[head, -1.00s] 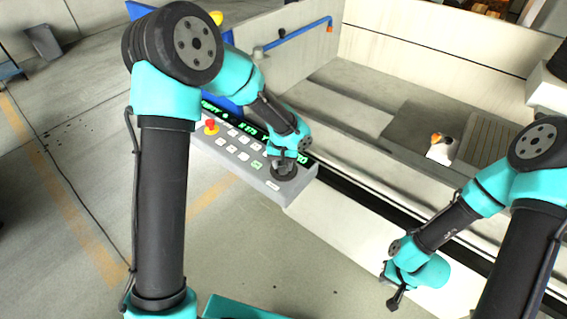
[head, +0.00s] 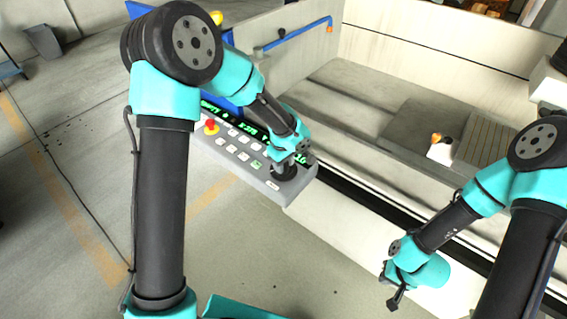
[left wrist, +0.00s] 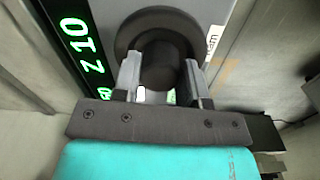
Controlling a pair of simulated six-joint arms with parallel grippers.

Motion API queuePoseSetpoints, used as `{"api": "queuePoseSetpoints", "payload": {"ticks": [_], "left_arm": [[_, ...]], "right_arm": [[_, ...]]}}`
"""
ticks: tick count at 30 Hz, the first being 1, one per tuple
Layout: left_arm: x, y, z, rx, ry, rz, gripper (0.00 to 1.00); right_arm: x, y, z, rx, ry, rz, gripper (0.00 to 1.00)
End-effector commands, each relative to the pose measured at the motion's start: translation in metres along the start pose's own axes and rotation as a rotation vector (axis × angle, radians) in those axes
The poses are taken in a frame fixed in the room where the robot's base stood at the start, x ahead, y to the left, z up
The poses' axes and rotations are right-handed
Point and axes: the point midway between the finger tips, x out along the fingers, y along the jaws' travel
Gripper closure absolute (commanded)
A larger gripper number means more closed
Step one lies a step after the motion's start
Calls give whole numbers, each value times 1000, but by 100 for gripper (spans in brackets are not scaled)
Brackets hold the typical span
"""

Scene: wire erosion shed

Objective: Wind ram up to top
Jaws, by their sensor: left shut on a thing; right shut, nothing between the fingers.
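The grey control panel (head: 240,159) stands in front of the machine, with several white keys, a green key and a red stop button (head: 211,126). A dark round knob (head: 284,171) sits at its right end; in the left wrist view the knob (left wrist: 160,62) fills the space between the fingers. My left gripper (head: 288,160) is shut on the knob, its fingers on either side. Green display digits (left wrist: 82,45) beside it read "Z 10" as far as they show. I cannot make out the ram itself.
The floor to the left is open.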

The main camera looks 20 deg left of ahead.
Motion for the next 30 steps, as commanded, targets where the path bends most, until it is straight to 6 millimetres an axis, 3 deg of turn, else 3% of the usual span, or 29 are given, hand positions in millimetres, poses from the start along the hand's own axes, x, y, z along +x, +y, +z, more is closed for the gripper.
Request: {"api": "queuePoseSetpoints", "payload": {"ticks": [15,30], "left_arm": [[0,0,0,-458,10,1,84],[0,0,0,-624,13,1,84]], "right_arm": [[0,0,0,0,0,0,100],[0,0,0,0,0,0,100]]}}
